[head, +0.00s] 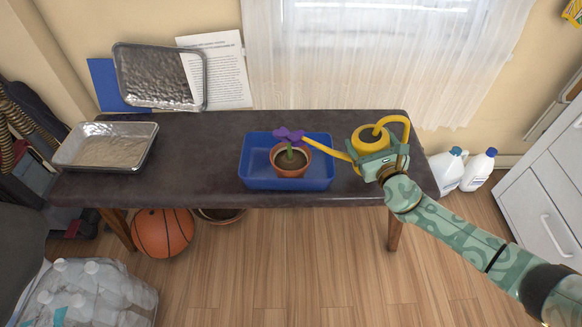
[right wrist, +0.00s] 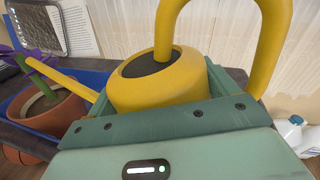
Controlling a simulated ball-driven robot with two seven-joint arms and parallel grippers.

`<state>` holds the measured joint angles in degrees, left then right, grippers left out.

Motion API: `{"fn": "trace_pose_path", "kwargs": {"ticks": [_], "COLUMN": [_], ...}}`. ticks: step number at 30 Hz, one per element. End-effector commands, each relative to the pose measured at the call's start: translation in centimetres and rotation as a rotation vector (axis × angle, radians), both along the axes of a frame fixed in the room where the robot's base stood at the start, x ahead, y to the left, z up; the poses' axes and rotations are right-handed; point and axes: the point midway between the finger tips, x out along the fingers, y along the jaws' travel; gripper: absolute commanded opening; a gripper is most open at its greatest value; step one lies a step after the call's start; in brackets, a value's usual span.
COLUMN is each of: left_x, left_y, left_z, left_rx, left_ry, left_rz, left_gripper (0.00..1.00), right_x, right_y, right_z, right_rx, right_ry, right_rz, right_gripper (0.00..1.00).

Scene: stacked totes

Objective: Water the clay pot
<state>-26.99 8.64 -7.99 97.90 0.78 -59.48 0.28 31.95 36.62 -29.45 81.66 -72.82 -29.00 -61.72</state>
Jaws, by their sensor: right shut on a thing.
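The clay pot (head: 291,172) stands upright in a blue tray (head: 257,183) on the dark table. It holds dark soil and a purple flower (head: 288,135), and also shows at the left of the right wrist view (right wrist: 45,135). My right gripper (head: 379,157) is shut on the body of the yellow watering can (head: 366,138), right of the tray. The can looks about upright in the right wrist view (right wrist: 158,85). Its spout points left, with the tip near the flower. I see no water flowing. Whether the can touches the table is hidden. My left gripper is not in view.
A foil pan (head: 108,146) lies on the table's left end; another (head: 160,77) leans behind with papers. White jugs (head: 478,170) stand on the floor at right. A basketball (head: 162,232) and bottles (head: 95,290) are at lower left. The table between pan and tray is clear.

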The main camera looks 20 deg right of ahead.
Motion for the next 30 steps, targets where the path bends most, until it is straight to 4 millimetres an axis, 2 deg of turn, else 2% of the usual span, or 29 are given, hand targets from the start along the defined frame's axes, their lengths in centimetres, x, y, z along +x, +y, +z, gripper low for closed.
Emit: {"fn": "trace_pose_path", "kwargs": {"ticks": [1, 15, 30], "left_x": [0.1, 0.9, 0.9], "left_y": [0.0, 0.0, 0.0], "left_z": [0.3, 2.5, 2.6], "left_rx": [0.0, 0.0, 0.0], "left_ry": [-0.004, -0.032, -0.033], "left_rz": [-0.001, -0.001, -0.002], "left_gripper": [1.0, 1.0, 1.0], "right_x": [0.1, 0.1, 0.1], "right_y": [0.0, -0.1, -0.2], "right_z": [0.7, 2.4, 2.2], "right_rx": [-0.007, -0.083, -0.096], "right_ry": [-0.008, 0.012, 0.02], "right_rz": [-0.001, -0.001, 0.0], "right_gripper": [0.5, 0.5, 0.5]}}
